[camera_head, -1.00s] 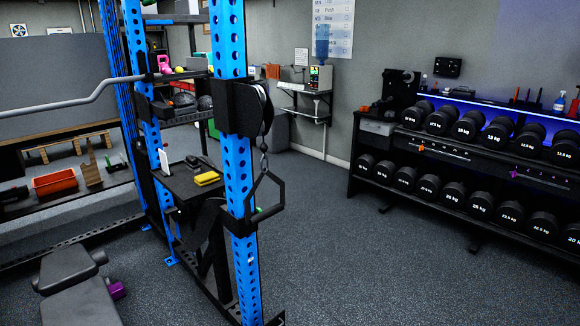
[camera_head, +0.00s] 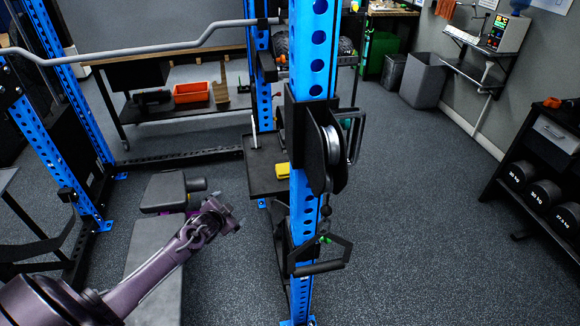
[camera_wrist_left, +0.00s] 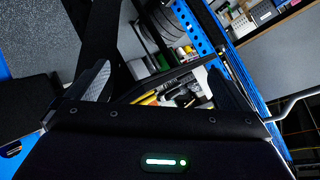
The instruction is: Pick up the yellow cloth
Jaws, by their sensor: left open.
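The yellow cloth (camera_head: 283,171) lies on a small black shelf (camera_head: 262,187) behind the blue rack post in the head view. The post hides part of the shelf and perhaps part of the cloth. My left gripper (camera_head: 232,213) is open, left of the post and nearer to me than the shelf, apart from the cloth. In the left wrist view the fingers of my left gripper (camera_wrist_left: 162,88) are spread. A small yellow patch shows between them; I cannot tell what it is. My right gripper is not in view.
The blue post (camera_head: 304,200) carries a pulley and a hanging black handle (camera_head: 320,257). A bench (camera_head: 155,245) lies under my left arm. A metal bar (camera_head: 180,42) crosses the upper left. A dumbbell rack (camera_head: 545,180) stands right. Floor between post and dumbbell rack is clear.

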